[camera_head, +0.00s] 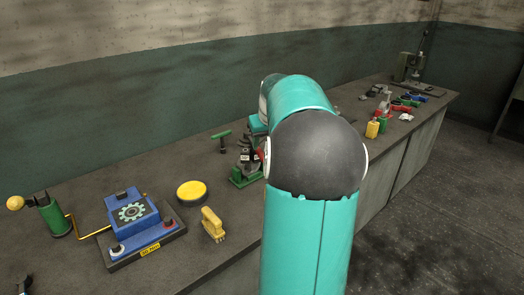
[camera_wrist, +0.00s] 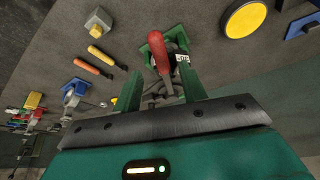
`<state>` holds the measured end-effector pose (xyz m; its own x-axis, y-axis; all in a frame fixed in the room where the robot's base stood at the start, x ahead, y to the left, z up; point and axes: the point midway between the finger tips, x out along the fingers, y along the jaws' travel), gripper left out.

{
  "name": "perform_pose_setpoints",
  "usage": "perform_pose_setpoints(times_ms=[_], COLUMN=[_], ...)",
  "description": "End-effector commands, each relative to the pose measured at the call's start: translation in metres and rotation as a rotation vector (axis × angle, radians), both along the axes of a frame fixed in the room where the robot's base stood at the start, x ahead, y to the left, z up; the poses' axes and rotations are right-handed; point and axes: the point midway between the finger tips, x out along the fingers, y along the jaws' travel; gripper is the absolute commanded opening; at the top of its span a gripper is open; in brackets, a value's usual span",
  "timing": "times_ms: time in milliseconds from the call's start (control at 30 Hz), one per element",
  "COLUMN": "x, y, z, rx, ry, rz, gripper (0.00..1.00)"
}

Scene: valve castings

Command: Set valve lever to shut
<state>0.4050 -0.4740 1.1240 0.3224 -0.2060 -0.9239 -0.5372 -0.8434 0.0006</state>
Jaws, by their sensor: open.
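The valve has a green base (camera_head: 240,179) and stands on the workbench in the head view, partly hidden behind my arm. Only a sliver of its red lever (camera_head: 261,154) shows there. In the wrist view the red lever handle (camera_wrist: 158,52) lies over the green valve body (camera_wrist: 147,50), with a white label beside it. My gripper (camera_wrist: 160,69) is open, one green finger on each side of the lever's lower end in the picture. I cannot tell how far the fingertips are from the lever or whether they touch.
The workbench (camera_head: 170,275) runs along the wall. Orange-handled tools (camera_wrist: 84,66) and a block (camera_wrist: 98,19) lie nearby.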

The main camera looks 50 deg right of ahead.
Motion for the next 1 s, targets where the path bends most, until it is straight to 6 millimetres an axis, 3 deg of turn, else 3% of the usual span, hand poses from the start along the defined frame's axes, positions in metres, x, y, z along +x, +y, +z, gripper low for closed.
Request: perform_pose_setpoints(times_ms=[100,300,633,833,1000], x=[0.008,0.015,0.016,0.016,0.016], y=[-0.004,-0.009,-0.009,-0.009,-0.009], z=[-0.022,-0.042,-0.045,-0.045,-0.044], rx=[0.004,0.001,0.001,0.001,0.001], ry=[0.001,0.000,0.000,0.000,0.000], rz=[0.002,0.000,0.000,0.000,0.000], gripper=[0.42,0.42,0.42,0.03,0.00])
